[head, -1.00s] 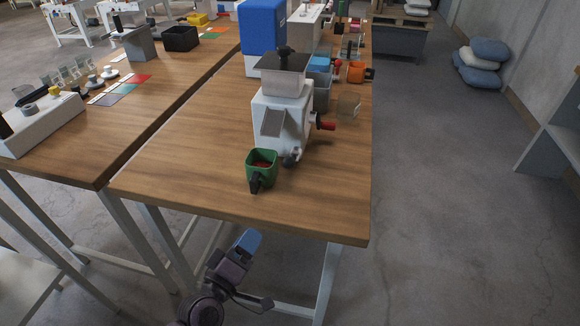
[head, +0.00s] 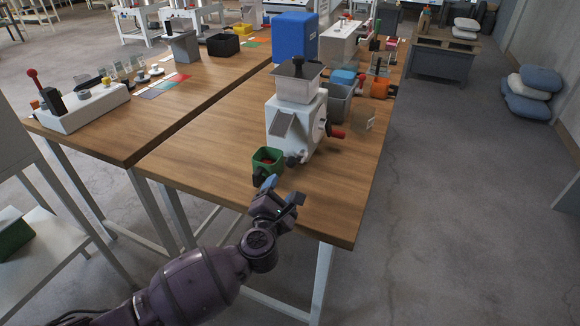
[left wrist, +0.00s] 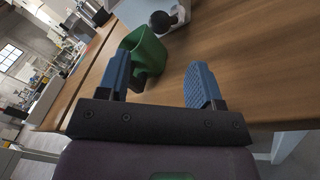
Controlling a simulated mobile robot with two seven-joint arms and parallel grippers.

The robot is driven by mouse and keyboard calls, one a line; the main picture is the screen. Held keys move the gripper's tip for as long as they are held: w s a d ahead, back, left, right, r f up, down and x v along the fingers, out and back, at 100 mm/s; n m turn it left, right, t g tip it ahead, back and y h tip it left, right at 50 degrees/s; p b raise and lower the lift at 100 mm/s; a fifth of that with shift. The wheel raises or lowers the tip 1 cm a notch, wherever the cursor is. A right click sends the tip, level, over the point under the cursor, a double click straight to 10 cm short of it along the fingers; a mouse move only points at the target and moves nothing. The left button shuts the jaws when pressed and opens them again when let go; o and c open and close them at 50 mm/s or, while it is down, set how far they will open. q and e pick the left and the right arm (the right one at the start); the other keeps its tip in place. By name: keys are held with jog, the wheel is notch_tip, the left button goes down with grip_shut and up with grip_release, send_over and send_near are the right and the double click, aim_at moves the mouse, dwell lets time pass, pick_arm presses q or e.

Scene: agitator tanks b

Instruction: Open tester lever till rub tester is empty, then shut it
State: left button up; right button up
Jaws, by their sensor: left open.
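The white machine with a hopper (head: 294,130), which I take for the rub tester, stands on the wooden table. A dark round knob (head: 293,160) sits low on its front; it also shows in the left wrist view (left wrist: 163,20). A red-handled part (head: 336,133) sticks out on its right side. My left gripper (head: 284,192) is open and empty, just in front of the cup. In the left wrist view the green cup (left wrist: 150,44) lies ahead between the blue fingers. The hopper's inside is hidden.
A blue box (head: 294,38), a grey bin (head: 337,103) and an orange item (head: 380,88) stand behind the machine. A second table at left holds a white box with a red-tipped lever (head: 85,108). The tabletop left of the cup is clear.

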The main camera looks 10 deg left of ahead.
aim_at(290, 167)
pick_arm(q)
jog(key=shift+w+f, duration=0.1)
jog(key=shift+w, duration=0.6)
jog(key=w, duration=0.2)
jog(key=w+d+b, duration=0.1)
jog(key=w, duration=0.2)
jog(key=w+b, duration=0.1)
jog(key=w, duration=0.2)
jog(key=shift+w+d, duration=0.15)
jog(key=shift+w, duration=0.6)
